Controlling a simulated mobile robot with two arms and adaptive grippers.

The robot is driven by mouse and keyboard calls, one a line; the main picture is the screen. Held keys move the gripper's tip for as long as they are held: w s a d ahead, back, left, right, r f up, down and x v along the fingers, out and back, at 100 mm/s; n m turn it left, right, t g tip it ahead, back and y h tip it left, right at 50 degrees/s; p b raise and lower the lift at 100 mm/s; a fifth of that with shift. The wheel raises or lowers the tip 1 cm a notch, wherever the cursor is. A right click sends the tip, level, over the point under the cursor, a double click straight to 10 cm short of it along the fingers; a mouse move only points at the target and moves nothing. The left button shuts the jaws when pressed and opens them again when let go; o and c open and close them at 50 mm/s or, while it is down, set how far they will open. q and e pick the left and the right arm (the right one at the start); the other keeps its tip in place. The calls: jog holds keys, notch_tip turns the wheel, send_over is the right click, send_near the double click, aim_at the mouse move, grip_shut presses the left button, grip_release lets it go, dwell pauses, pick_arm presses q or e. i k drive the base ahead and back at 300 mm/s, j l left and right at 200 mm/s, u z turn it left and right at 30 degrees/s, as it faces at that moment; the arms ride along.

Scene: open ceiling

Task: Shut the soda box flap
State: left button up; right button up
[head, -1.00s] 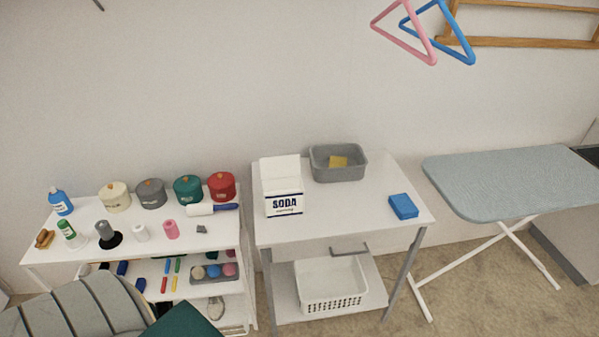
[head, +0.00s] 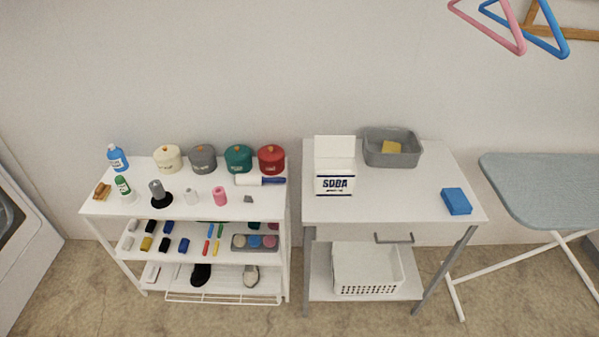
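The soda box (head: 334,184) is a white carton with dark blue lettering. It stands upright near the left end of the right-hand white table (head: 400,207). Its white flap (head: 335,148) stands up at the back edge of the box top, so the flap is raised. Neither of my grippers shows in the head view, and nothing touches the box.
A grey basin (head: 392,147) with a yellow sponge stands right of the box, a blue block (head: 456,201) near the table's right edge. A shelf cart (head: 184,212) with canisters and bottles stands left, an ironing board (head: 550,190) right. Floor in front is bare.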

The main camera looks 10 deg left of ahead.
aim_at(324, 146)
jog(key=i+j+z, duration=0.8)
jog(key=i+l, duration=0.05)
jog(key=i, duration=0.05)
